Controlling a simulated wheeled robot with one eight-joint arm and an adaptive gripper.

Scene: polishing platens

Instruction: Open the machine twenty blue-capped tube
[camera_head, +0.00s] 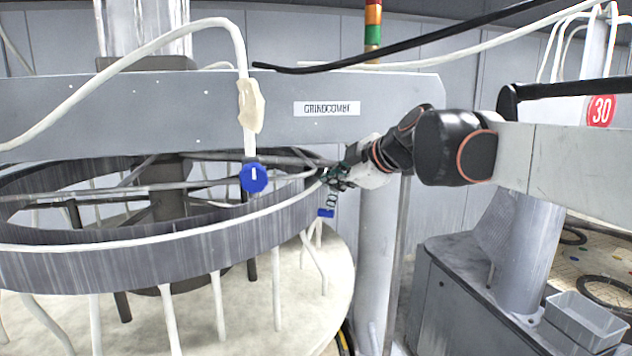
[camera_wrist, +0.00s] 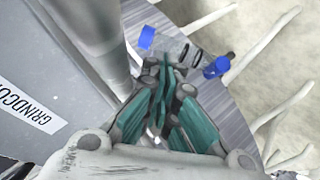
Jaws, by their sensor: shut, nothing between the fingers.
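A white tube (camera_head: 249,135) hangs down in front of the grey ring, with a round, lobed blue cap (camera_head: 254,177) at its lower end. A smaller blue piece (camera_head: 326,212) hangs under my gripper (camera_head: 334,178), at the ring's right side. In the wrist view, two blue pieces show just past my gripper (camera_wrist: 168,66): one at upper left (camera_wrist: 147,37) and a rounder one at right (camera_wrist: 217,66). I cannot tell which of them is the white tube's cap. My gripper is shut and empty, its fingertips over the ring's rim.
The grey ring (camera_head: 180,251) stands over a pale round platen (camera_head: 335,270) with several white tubes below. A panel labelled GRINDCOMBI (camera_head: 250,107) lies behind. A red sign reads 30 (camera_head: 600,110). A grey post (camera_head: 378,250) and a grey bin (camera_head: 585,320) are at right.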

